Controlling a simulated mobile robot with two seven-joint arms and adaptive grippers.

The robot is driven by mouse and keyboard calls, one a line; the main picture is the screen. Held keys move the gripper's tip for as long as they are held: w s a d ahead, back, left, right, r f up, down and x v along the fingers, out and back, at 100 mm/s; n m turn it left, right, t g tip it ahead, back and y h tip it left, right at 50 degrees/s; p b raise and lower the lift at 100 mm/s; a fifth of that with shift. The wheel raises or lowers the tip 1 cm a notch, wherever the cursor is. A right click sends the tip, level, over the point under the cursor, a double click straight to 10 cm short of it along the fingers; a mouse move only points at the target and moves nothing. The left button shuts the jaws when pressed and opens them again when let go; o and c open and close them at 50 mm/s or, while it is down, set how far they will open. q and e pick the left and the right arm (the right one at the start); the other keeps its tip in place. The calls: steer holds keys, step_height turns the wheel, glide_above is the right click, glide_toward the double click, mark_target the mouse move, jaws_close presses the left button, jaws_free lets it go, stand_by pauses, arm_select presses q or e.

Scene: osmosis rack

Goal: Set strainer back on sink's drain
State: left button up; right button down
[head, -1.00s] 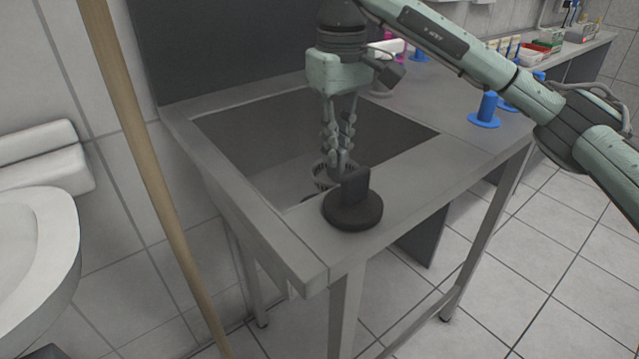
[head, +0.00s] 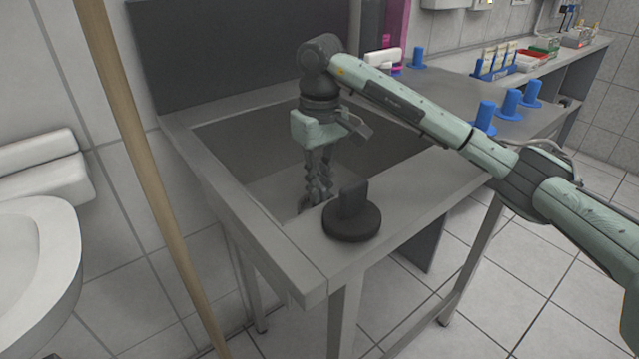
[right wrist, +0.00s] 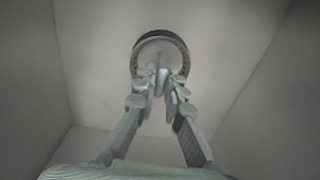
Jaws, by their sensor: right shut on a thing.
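My right gripper (head: 318,199) reaches down into the grey sink (head: 258,186). In the right wrist view its fingertips (right wrist: 160,78) are closed on the strainer's middle stem. The strainer (right wrist: 146,51) is a round grey cup with a slotted rim, seen from above. A dark ring shows along its far edge, perhaps the drain; I cannot tell whether the strainer rests in it or is just above it. In the head view the fingers and the sink's front edge hide most of the strainer and the drain. My left gripper is not in view.
A black round stopper (head: 352,224) with an upright tab stands on the sink's front rim, close to my right gripper. Blue holders (head: 486,116) stand on the counter at the right. A wooden pole (head: 150,170) rises left of the sink.

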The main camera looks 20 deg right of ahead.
steer(key=shift+f, duration=0.25)
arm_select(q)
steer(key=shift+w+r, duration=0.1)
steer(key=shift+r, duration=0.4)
arm_select(e)
steer(key=c, duration=1.6)
jaws_free()
